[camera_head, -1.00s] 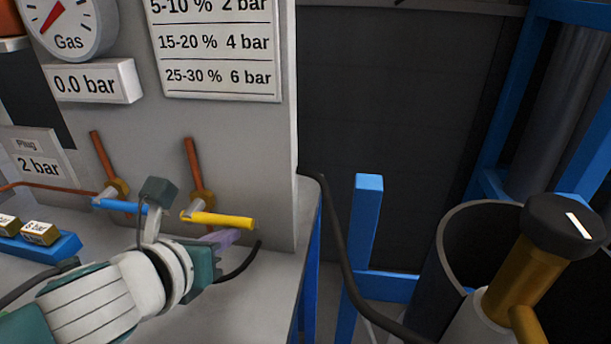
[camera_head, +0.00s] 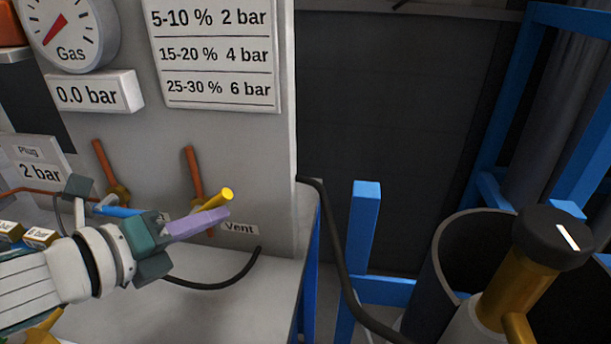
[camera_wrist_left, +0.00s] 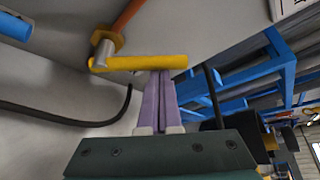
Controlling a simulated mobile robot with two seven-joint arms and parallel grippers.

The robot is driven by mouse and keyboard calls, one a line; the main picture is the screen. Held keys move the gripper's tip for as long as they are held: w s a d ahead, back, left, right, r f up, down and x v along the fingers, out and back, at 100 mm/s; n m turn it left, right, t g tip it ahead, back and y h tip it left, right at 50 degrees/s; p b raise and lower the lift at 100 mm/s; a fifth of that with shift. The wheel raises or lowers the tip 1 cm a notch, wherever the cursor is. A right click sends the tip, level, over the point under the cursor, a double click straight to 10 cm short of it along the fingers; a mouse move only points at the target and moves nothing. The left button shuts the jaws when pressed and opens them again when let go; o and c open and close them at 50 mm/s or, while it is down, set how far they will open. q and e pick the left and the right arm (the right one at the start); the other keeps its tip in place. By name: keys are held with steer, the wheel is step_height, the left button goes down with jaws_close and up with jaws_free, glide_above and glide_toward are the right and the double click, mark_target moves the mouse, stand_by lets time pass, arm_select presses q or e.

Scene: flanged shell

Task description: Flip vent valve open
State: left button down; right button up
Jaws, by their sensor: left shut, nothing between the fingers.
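The vent valve's yellow handle (camera_head: 227,194) sticks out from the panel above the "Vent" label (camera_head: 240,229). In the head view it points up and to the right, partly hidden behind my gripper. In the left wrist view the yellow handle (camera_wrist_left: 150,63) lies crosswise just beyond the fingertips. My left gripper (camera_head: 222,214) is shut with its purple fingers together and nothing between them. Its tips are at or just under the handle; whether they touch cannot be told. The fingers also show in the left wrist view (camera_wrist_left: 160,78). My right gripper is not in view.
A blue valve handle (camera_head: 118,211) sits left of the vent valve. A black hose (camera_head: 215,284) curves below it. The gas gauge (camera_head: 62,30) and "0.0 bar" display (camera_head: 92,93) are above. A dark cylinder with a black-capped brass fitting (camera_head: 552,236) stands at right.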

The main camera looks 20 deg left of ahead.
arm_select(q)
steer(key=n+b, duration=0.1)
steer(key=a+n+t+h+b, duration=0.1)
steer(key=a+r+n+b, duration=0.1)
steer(key=shift+s+t+h, duration=0.25)
steer(key=shift+t+h, duration=0.05)
steer(key=shift+s+a+r+n+t+h+b, duration=0.15)
steer(key=shift+a+r+n+t+h+b, duration=0.15)
steer(key=shift+a+n+t+b, duration=0.35)
steer(key=shift+s+a+r+n+t+h+b, duration=0.1)
steer(key=shift+a+r+n+t+h+b, duration=0.25)
steer(key=shift+n+b, duration=0.55)
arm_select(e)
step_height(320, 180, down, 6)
arm_select(q)
steer(key=shift+a+n, duration=0.1)
steer(key=shift+n, duration=0.15)
